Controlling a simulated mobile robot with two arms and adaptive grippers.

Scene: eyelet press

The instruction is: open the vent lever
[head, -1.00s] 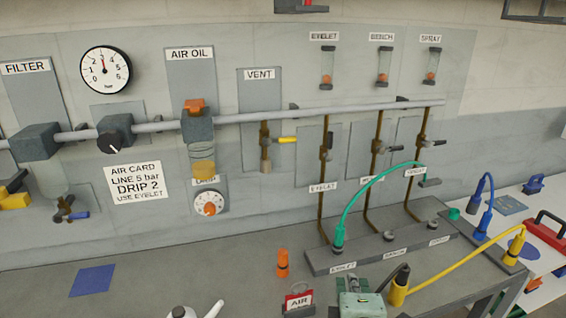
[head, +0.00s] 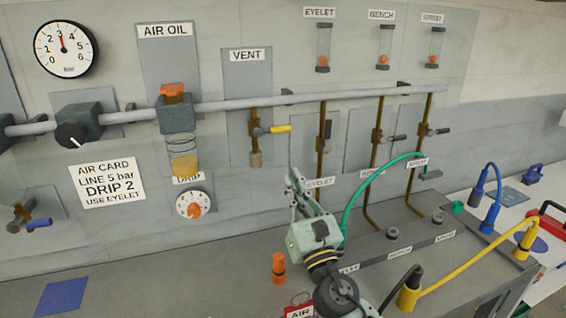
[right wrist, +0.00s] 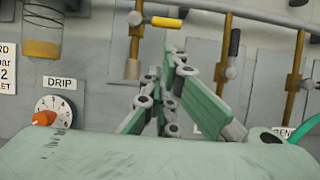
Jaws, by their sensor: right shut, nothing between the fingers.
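The vent lever (head: 275,129) is a yellow handle pointing right from a brass valve on a short pipe under the VENT label (head: 250,55). It also shows in the right wrist view (right wrist: 167,22), near the top. My right gripper (head: 292,178) is in front of the wall, below and to the right of the vent lever and apart from it. In the right wrist view its fingers (right wrist: 172,65) are shut with nothing between them, below the yellow handle. My left gripper is not in view.
A DRIP dial (head: 194,205) is left of the gripper. Brass pipes with dark levers (head: 327,129) stand to the right. A green hose (head: 375,185) arcs close to my right gripper. An orange fitting (head: 278,267) stands on the bench.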

